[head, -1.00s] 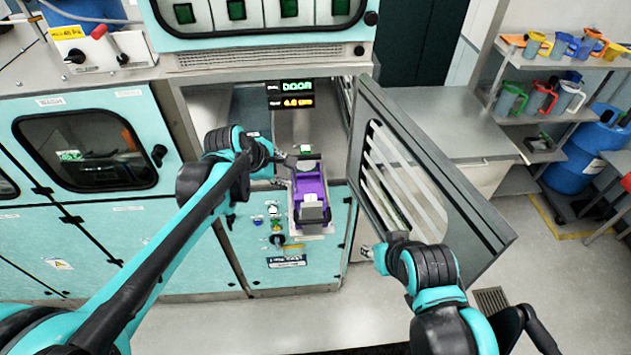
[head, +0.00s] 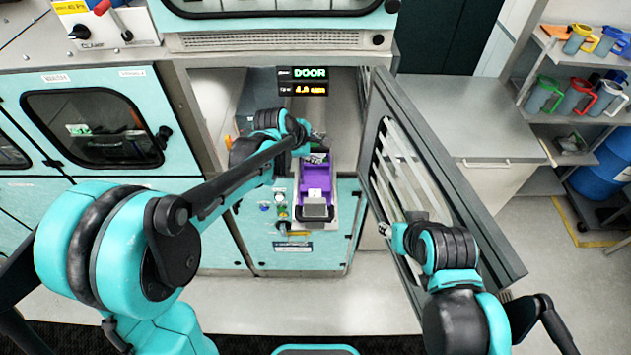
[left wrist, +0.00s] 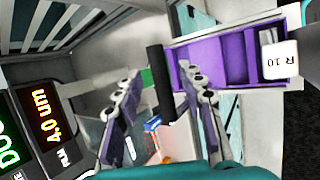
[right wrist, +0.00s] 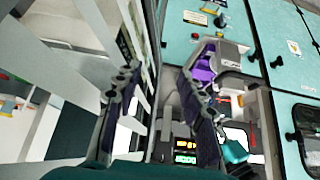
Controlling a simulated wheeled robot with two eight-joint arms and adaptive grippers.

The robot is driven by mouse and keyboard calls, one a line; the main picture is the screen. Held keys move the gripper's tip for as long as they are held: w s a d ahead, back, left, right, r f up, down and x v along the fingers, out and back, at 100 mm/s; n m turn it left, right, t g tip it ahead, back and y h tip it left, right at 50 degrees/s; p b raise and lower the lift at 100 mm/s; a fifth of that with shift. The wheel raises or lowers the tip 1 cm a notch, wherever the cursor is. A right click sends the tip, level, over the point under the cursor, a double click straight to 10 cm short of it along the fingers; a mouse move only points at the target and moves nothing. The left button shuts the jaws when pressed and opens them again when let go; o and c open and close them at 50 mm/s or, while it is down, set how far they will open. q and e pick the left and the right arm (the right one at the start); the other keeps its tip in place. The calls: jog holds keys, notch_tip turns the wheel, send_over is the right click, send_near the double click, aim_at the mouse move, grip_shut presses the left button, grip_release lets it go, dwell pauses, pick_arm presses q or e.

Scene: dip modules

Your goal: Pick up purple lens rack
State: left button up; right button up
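The purple lens rack (head: 317,184) sits in the open bay of the teal machine, on a pale narrow support. In the left wrist view the rack (left wrist: 210,50) shows empty compartments, a white R 10 label and a dark upright handle (left wrist: 160,82). My left gripper (head: 318,146) is at the rack's far end. Its fingers (left wrist: 160,73) are spread on either side of the dark handle; whether either one touches it I cannot tell. My right gripper (head: 384,229) is beside the open door, well apart from the rack, and its fingers (right wrist: 159,78) are spread with nothing held.
The slatted door (head: 440,190) stands open to the right of the bay. A display (head: 303,81) hangs above the rack. A steel bench (head: 455,115) and a shelf with coloured jugs (head: 575,95) are at the right. The floor in front is clear.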

pick_arm(q)
jog(key=shift+w+f, duration=0.1)
jog(key=shift+f, duration=0.1)
jog(key=shift+s+a+r, duration=0.1)
jog(key=shift+s, duration=0.1)
grip_shut()
